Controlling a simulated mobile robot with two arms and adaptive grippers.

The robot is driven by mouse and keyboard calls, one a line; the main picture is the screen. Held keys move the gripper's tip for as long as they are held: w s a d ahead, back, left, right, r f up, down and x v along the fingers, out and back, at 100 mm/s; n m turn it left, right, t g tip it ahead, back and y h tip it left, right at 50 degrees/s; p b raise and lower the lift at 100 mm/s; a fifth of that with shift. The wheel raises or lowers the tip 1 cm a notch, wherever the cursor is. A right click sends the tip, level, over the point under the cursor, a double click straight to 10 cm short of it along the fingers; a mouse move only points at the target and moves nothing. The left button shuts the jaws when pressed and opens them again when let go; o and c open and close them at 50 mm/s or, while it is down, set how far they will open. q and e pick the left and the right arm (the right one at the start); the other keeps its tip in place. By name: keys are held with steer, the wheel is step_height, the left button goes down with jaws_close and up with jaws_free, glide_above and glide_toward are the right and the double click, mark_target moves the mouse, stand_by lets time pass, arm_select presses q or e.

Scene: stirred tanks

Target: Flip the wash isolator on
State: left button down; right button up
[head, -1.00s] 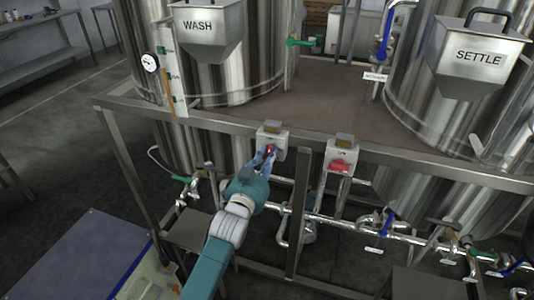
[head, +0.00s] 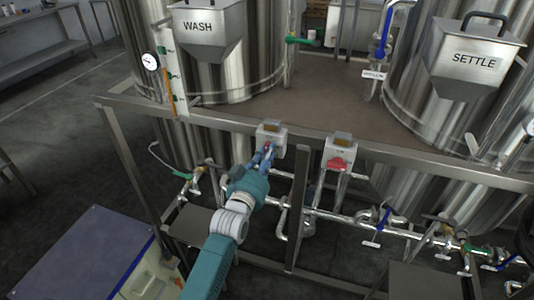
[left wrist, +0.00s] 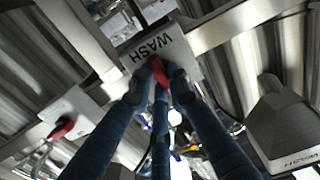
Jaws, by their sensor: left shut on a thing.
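The wash isolator (head: 271,134) is a small pale box on the front rail of the tank frame, below the tank marked WASH. In the left wrist view its face (left wrist: 180,45) reads WASH, and its red handle (left wrist: 158,70) sits between my fingertips. My left gripper (head: 268,156) has its blue fingers shut on this red handle. It also shows in the left wrist view (left wrist: 160,85), where the fingers partly cover the handle. I cannot tell the handle's exact angle. My right gripper is not in view.
A second isolator box (head: 342,147) with a red handle (head: 337,164) is on the same rail to the right. The SETTLE hopper (head: 475,65) is at the right. Pipes with valves (head: 376,228) run below the rail. A blue-topped cabinet (head: 85,255) stands at lower left.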

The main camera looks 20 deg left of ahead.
arm_select(q)
steer(key=shift+f, duration=0.1)
steer(key=c, duration=1.6)
jaws_free()
steer(key=shift+c, duration=0.2)
steer(key=s, duration=1.2)
steer(key=shift+a, duration=0.2)
